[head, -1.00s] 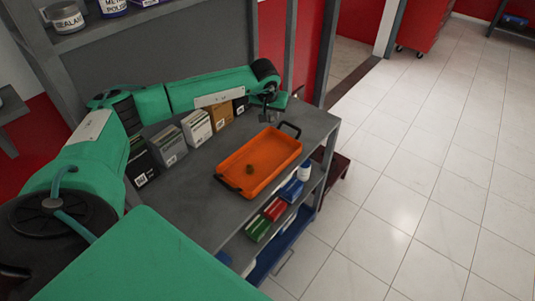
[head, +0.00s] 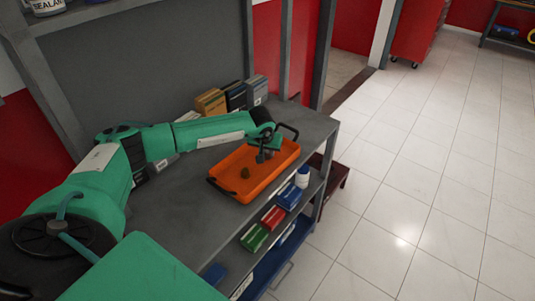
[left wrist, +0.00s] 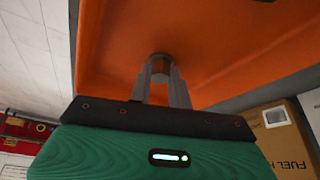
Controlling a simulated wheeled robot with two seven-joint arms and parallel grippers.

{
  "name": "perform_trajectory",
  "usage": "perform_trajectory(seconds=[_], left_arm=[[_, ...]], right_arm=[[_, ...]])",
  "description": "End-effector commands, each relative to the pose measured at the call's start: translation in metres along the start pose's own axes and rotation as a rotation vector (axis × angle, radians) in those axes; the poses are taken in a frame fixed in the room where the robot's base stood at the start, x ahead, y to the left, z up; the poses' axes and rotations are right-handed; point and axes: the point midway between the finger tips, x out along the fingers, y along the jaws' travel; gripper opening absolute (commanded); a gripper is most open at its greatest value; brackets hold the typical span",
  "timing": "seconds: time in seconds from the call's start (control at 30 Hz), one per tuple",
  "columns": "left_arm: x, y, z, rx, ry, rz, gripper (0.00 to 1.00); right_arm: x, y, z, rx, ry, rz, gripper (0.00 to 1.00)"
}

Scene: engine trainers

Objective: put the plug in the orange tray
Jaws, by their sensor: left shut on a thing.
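The orange tray (head: 222,178) lies on the grey workbench, with dark handles at both ends. My left gripper (head: 262,157) is over the far right part of the tray, pointing down. In the left wrist view it (left wrist: 160,75) is shut on a small round brownish-grey thing, which looks like the plug (left wrist: 160,57). The orange tray floor (left wrist: 225,45) shows behind it; I cannot tell the exact gap. In the head view the held plug is too small to make out. A small brown lump (head: 245,173) lies in the tray, left of the gripper. My right gripper is out of view.
A tan box (head: 211,102) and dark boxes (head: 236,97) stand at the back of the bench (head: 185,200), behind my left arm. The lower shelf holds a white bottle (head: 302,177) and blue, red (head: 272,216) and green boxes. Open floor is at right.

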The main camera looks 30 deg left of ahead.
Motion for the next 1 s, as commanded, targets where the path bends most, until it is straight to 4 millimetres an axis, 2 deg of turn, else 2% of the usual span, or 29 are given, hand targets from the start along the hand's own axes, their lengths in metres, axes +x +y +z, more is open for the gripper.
perform_trajectory(seconds=[0.33,0.37,0.47,0.87,1.0], left_arm=[[0.003,0.000,0.001,0.000,0.001,0.000,0.00],[0.002,0.000,0.001,0.000,0.001,0.000,0.23],[0.002,0.000,0.000,0.000,0.001,0.000,0.41],[-0.002,0.000,-0.001,0.000,0.001,0.001,0.41],[-0.018,0.001,-0.008,-0.004,0.003,0.000,0.41]], right_arm=[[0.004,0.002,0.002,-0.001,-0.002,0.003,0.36],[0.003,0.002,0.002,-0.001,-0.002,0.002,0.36],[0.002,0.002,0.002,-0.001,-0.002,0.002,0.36],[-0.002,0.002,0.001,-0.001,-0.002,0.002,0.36],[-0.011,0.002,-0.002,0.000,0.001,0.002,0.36]])
